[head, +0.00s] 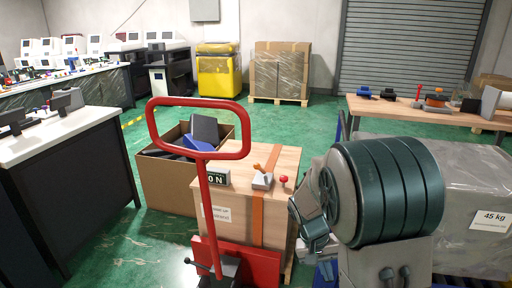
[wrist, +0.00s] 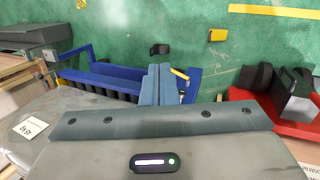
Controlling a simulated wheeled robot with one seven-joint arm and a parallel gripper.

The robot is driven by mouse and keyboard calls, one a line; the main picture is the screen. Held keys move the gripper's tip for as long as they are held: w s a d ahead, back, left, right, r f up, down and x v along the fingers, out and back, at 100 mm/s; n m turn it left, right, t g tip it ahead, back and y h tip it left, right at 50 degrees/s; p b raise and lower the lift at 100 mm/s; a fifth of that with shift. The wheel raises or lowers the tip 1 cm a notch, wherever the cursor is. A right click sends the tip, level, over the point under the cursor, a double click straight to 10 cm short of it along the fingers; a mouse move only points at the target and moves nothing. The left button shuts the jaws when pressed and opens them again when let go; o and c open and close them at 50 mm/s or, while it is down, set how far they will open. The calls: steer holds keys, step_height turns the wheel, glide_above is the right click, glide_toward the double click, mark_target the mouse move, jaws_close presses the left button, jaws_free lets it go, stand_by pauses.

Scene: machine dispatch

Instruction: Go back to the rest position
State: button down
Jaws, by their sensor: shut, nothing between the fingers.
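My gripper (wrist: 158,84) shows in the wrist view with its two blue-grey fingers pressed together and nothing between them. Below the fingers the wrist view shows a blue frame, the green floor and part of a red machine. In the head view my arm is folded at the right. Its large dark green joint hides part of the scene behind it, and I cannot make out the fingertips there.
A red pallet jack handle (head: 205,200) rises in front of a wooden crate (head: 278,222). A cardboard box (head: 165,180) stands behind it. A wrapped grey load (head: 478,190) labelled 45 kg is close on the right. A blue frame (wrist: 100,82) lies under the gripper. Green floor is open farther back.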

steer(key=s+a+r+n+t+y+p, duration=0.1)
steer(key=s+r+p, duration=0.4)
steer(key=r, duration=0.6)
steer(key=s+a+r+n+t+y+p, duration=0.1)
steer(key=s+a+r+t+y+p, duration=0.1)
steer(key=s+r+p, duration=0.3)
steer(key=s+r+t+y, duration=0.1)
steer(key=s+r, duration=0.3)
steer(key=r, duration=0.2)
steer(key=shift+s+a+r+t, duration=0.2)
steer(key=shift+a+r+t, duration=0.05)
steer(key=shift+r+t, duration=0.15)
